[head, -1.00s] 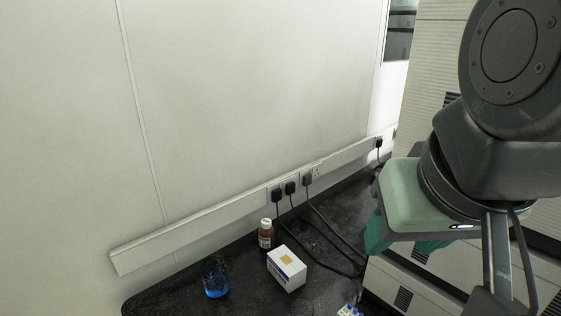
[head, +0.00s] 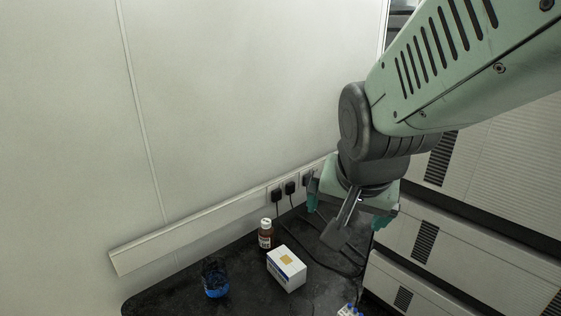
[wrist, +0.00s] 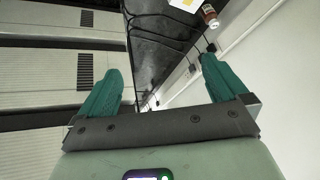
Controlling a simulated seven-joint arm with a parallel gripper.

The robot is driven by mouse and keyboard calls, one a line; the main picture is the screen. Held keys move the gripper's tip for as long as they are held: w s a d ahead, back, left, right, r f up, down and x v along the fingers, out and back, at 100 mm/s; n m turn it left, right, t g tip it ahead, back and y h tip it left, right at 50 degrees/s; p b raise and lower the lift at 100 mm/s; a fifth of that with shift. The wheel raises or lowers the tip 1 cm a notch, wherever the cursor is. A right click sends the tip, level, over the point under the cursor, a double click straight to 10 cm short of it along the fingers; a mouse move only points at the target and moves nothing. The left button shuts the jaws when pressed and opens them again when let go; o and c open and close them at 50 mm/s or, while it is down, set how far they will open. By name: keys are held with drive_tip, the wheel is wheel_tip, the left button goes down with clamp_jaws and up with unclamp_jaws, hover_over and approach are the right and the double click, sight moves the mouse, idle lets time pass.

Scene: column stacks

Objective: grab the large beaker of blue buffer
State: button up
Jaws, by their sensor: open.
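The beaker of blue buffer (head: 216,284) stands upright on the dark bench at the front left in the head view. Its lower part shows bright blue liquid; the glass above is dark and clear. My gripper (head: 352,215) is to the right of the beaker and higher, above the right part of the bench. In the wrist view my gripper (wrist: 160,88) has its two teal fingers wide apart with nothing between them. The beaker does not show in the wrist view.
A white box (head: 287,269) stands right of the beaker, with a brown bottle (head: 265,234) behind it. Small blue-capped vials (head: 349,310) sit at the bottom edge. Black cables run from the wall sockets (head: 290,187) across the bench. A panelled white cabinet (head: 460,235) stands at right.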

drive_tip(key=w+a+f+m+y, duration=0.25)
drive_tip(key=w+a+f, duration=0.35)
drive_tip(key=f, duration=0.4)
drive_tip(key=m+t+y, duration=0.3)
drive_tip(key=m+y, duration=0.4)
drive_tip(key=m, duration=1.2)
approach(215, 278)
drive_tip(key=f, duration=0.1)
drive_tip(key=w+f, duration=0.2)
drive_tip(key=shift+a+f+n+h, duration=0.2)
drive_tip(key=shift+a+n+h, duration=0.05)
drive_tip(key=shift+a, duration=0.05)
drive_tip(key=m, duration=0.2)
drive_tip(key=a+f+m+t, duration=0.1)
drive_tip(key=shift+s+m, duration=0.25)
drive_tip(key=shift+m, duration=0.15)
drive_tip(key=x, duration=1)
drive_tip(key=shift+w+r, duration=0.1)
drive_tip(key=shift+w, duration=0.4)
drive_tip(key=shift+c, duration=0.5)
